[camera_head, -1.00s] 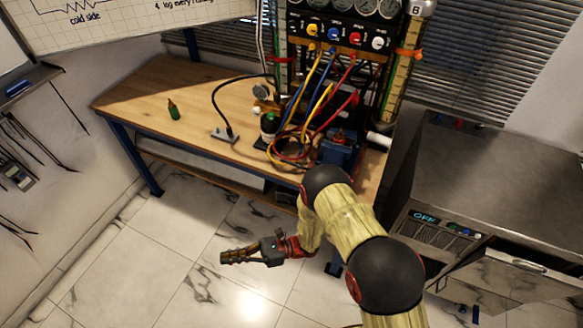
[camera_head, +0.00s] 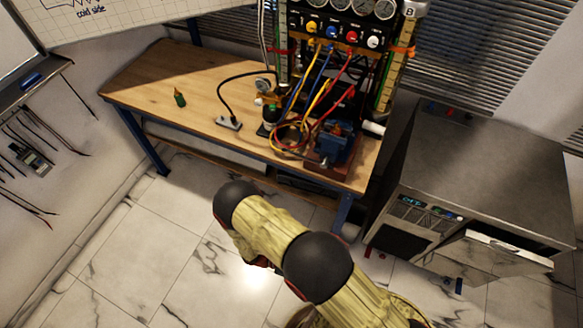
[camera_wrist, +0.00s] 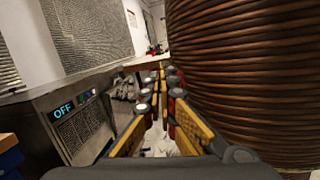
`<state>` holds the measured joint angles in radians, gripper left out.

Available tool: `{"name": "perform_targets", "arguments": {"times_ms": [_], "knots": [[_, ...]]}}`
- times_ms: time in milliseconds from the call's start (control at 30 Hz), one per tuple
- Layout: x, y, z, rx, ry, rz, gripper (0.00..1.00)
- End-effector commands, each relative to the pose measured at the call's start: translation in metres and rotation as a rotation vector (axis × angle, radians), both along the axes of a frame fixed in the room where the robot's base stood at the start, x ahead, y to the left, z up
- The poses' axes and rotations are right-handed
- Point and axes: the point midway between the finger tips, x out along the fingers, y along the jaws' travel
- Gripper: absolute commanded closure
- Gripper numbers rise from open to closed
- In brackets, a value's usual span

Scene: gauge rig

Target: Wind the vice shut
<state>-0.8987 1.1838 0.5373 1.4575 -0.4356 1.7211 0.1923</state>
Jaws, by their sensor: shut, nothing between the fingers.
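The blue vice (camera_head: 336,146) stands on a reddish-brown block at the front right corner of the wooden bench. Its handle cannot be made out clearly.
A metal cabinet (camera_head: 480,165) with an OFF display stands right. In the wrist view, a large ribbed brown cylinder (camera_wrist: 240,80) is close on the right.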

Motion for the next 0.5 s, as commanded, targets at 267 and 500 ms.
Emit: {"name": "perform_targets", "arguments": {"times_ms": [267,500], "knots": [[0.144,0.027,-0.007,0.039,0.065,0.616,1.0],[0.25,0.106,-0.02,0.059,0.127,1.089,1.0]]}}
